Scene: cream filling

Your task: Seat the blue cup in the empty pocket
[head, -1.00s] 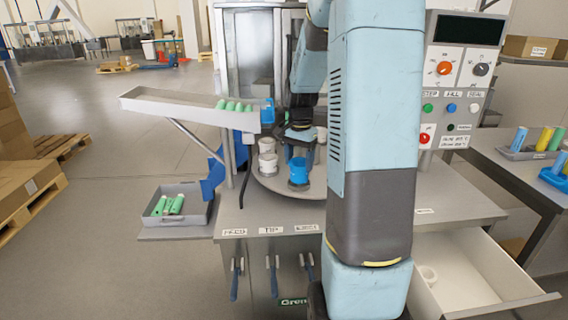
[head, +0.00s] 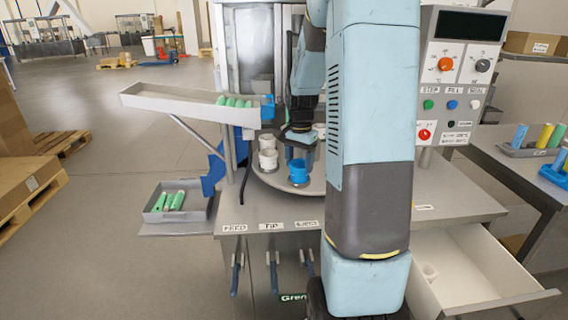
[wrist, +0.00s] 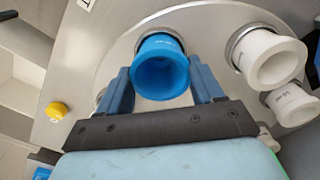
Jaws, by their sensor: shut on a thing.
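The blue cup (head: 298,177) is at the front of the round turntable (head: 262,178) in the head view. In the wrist view the blue cup (wrist: 150,76) shows its open mouth, and its far end meets a metal ring in the turntable. Whether it sits fully down in that pocket I cannot tell. My gripper (head: 299,156) is above the turntable, shut on the cup. In the wrist view its two blue fingers (wrist: 162,88) stand on either side of the cup.
White cups (head: 268,160) stand on the turntable, close beside the blue one in the wrist view (wrist: 270,57). A sloping chute (head: 185,103) with green tubes is at left, above a grey tray (head: 158,216). An open drawer (head: 480,280) is at right.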

